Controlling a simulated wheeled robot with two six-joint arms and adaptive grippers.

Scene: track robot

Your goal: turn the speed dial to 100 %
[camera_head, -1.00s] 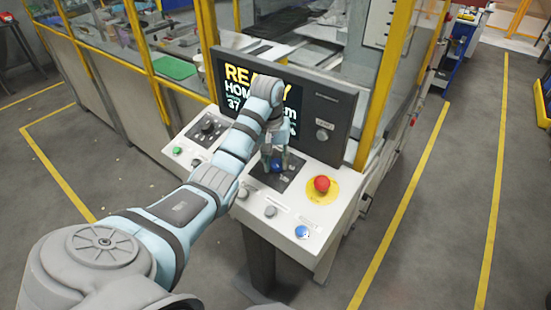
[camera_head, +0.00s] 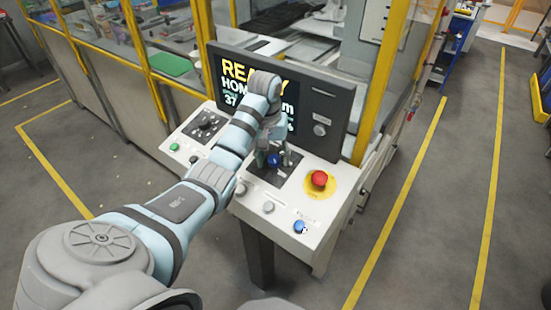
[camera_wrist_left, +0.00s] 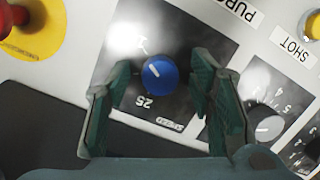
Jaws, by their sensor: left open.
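The speed dial is a round blue knob (camera_head: 273,160) on a dark plate of the sloped control panel. In the left wrist view the blue knob (camera_wrist_left: 160,75) has a white pointer line toward the upper left. An upside-down "25" shows below it; other scale marks are hidden or unclear. My left gripper (camera_head: 274,155) is over the knob from above. In the left wrist view the open fingers of my left gripper (camera_wrist_left: 161,78) stand on both sides of the knob, with gaps between. My right gripper is not in view.
A red emergency stop (camera_head: 319,179) on a yellow disc sits right of the dial. A blue button (camera_head: 301,227) and grey buttons line the front edge. A black selector dial (camera_head: 207,125) is at left. The screen (camera_head: 255,90) reading READY rises behind, partly covered by my arm.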

